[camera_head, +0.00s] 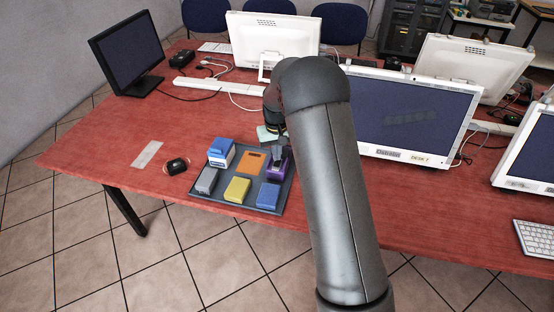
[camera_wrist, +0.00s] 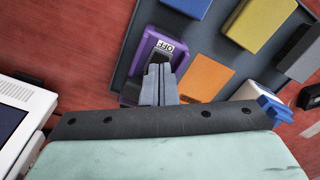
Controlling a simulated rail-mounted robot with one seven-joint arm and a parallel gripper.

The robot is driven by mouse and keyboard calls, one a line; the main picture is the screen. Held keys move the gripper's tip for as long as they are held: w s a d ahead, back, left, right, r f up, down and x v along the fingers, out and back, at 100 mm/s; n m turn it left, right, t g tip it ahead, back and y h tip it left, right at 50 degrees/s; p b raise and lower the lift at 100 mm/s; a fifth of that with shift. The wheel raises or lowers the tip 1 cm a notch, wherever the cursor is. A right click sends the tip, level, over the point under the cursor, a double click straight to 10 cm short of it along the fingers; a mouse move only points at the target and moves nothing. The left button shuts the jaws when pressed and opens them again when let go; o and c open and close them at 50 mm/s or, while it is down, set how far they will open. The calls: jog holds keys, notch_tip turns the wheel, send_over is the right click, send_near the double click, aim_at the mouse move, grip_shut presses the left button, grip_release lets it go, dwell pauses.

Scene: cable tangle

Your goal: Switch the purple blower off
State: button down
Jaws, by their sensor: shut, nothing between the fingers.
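The purple blower (camera_head: 278,170) stands in the upper right place of the dark tray (camera_head: 190,195), partly hidden by my gripper. In the wrist view the purple blower (camera_wrist: 138,70) shows a white label reading "OFF" or similar, upside down, and a dark slot. My gripper (camera_head: 277,160) is shut and empty, with its fingers over the blower. In the wrist view my gripper's fingertips (camera_wrist: 160,68) lie at the dark slot below the label. I cannot tell whether they touch it, and the switch itself is hidden.
The tray also holds a blue-and-white block (camera_head: 221,153), an orange plate (camera_head: 252,161), a grey block (camera_head: 206,181), a yellow block (camera_head: 237,190) and a blue block (camera_head: 268,196). A black device (camera_head: 176,166) lies left of it. Monitors and cables stand behind; a large monitor (camera_head: 410,112) is to the right.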

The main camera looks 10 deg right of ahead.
aim_at(277, 164)
jog(key=shift+r+p, duration=1.15)
jog(key=shift+r, duration=1.25)
jog(key=s+r, duration=0.6)
jog(key=s, duration=0.3)
jog(key=s+r, duration=0.6)
jog(key=s, duration=2.1)
jog(key=shift+s+f+t, duration=0.15)
jog(key=shift+f+t, duration=0.15)
jog(key=shift+f, duration=0.1)
jog(key=shift+a, duration=0.15)
